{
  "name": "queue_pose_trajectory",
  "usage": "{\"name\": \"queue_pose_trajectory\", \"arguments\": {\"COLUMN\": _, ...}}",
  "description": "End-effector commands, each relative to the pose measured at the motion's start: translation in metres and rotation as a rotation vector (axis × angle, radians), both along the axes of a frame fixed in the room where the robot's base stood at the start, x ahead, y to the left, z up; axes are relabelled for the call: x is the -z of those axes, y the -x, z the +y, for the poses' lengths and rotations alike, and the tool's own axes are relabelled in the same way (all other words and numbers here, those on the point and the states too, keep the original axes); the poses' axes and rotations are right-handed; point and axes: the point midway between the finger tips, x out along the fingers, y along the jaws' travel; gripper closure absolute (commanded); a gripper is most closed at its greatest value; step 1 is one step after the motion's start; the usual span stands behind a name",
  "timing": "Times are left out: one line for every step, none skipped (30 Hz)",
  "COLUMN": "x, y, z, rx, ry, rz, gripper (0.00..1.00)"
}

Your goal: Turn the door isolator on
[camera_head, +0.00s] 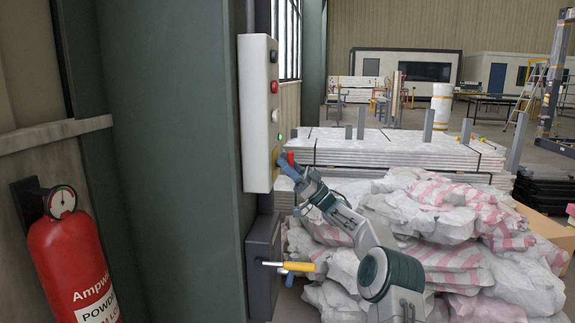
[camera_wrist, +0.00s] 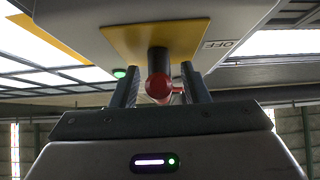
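The door isolator is a red handle (camera_wrist: 158,88) on a dark shaft, on a yellow plate (camera_wrist: 125,38) under a pale box; the plate carries an "OFF" label (camera_wrist: 221,44) to its right in the wrist view. In the head view the red handle (camera_head: 291,158) shows at the lower right of the white control box (camera_head: 257,110). My gripper (camera_wrist: 160,82) is open, with one finger on each side of the handle and shaft and visible gaps. In the head view my gripper (camera_head: 289,170) is close against the box's lower right; its fingertips are partly hard to tell.
A dark box (camera_head: 262,255) with a yellow-handled lever (camera_head: 291,266) sits below the control box, left of my arm. A red fire extinguisher (camera_head: 78,265) stands at the left. Piled wrapped sacks (camera_head: 450,250) fill the space behind my arm. A green light (camera_wrist: 119,73) shows in the wrist view.

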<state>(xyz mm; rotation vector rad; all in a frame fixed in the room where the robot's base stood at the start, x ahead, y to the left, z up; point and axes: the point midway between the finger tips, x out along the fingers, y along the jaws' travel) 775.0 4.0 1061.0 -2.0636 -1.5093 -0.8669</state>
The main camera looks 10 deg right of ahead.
Motion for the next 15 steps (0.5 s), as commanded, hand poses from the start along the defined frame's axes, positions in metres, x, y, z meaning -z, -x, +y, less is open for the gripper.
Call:
{"name": "queue_pose_trajectory", "arguments": {"x": 0.000, "y": 0.000, "z": 0.000, "rx": 0.000, "ry": 0.000, "rz": 0.000, "gripper": 0.59}}
{"name": "queue_pose_trajectory", "arguments": {"x": 0.000, "y": 0.000, "z": 0.000, "rx": 0.000, "ry": 0.000, "rz": 0.000, "gripper": 0.59}}
{"name": "queue_pose_trajectory", "arguments": {"x": 0.000, "y": 0.000, "z": 0.000, "rx": 0.000, "ry": 0.000, "rz": 0.000, "gripper": 0.59}}
{"name": "queue_pose_trajectory", "arguments": {"x": 0.000, "y": 0.000, "z": -0.001, "rx": 0.000, "ry": 0.000, "rz": 0.000, "gripper": 0.59}}
{"name": "queue_pose_trajectory", "arguments": {"x": 0.001, "y": 0.001, "z": -0.002, "rx": 0.000, "ry": 0.000, "rz": 0.000, "gripper": 0.59}}
{"name": "queue_pose_trajectory", "arguments": {"x": 0.004, "y": 0.001, "z": -0.004, "rx": 0.001, "ry": 0.000, "rz": 0.001, "gripper": 0.59}}
{"name": "queue_pose_trajectory", "arguments": {"x": 0.006, "y": 0.001, "z": -0.006, "rx": 0.001, "ry": 0.000, "rz": 0.001, "gripper": 0.59}}
{"name": "queue_pose_trajectory", "arguments": {"x": 0.009, "y": 0.002, "z": -0.009, "rx": 0.001, "ry": 0.000, "rz": 0.002, "gripper": 0.59}}
{"name": "queue_pose_trajectory", "arguments": {"x": 0.014, "y": 0.003, "z": -0.014, "rx": 0.003, "ry": 0.000, "rz": 0.003, "gripper": 0.59}}
{"name": "queue_pose_trajectory", "arguments": {"x": 0.017, "y": 0.004, "z": -0.018, "rx": 0.003, "ry": 0.000, "rz": 0.003, "gripper": 0.59}}
{"name": "queue_pose_trajectory", "arguments": {"x": 0.022, "y": 0.006, "z": -0.022, "rx": 0.003, "ry": 0.000, "rz": 0.003, "gripper": 0.59}}
{"name": "queue_pose_trajectory", "arguments": {"x": 0.028, "y": 0.007, "z": -0.027, "rx": 0.002, "ry": 0.000, "rz": 0.004, "gripper": 0.59}}
{"name": "queue_pose_trajectory", "arguments": {"x": 0.033, "y": 0.009, "z": -0.032, "rx": 0.001, "ry": 0.000, "rz": 0.004, "gripper": 0.59}}
{"name": "queue_pose_trajectory", "arguments": {"x": 0.038, "y": 0.010, "z": -0.037, "rx": 0.003, "ry": 0.000, "rz": 0.004, "gripper": 0.59}}
{"name": "queue_pose_trajectory", "arguments": {"x": 0.045, "y": 0.013, "z": -0.044, "rx": 0.003, "ry": 0.000, "rz": 0.003, "gripper": 0.59}}
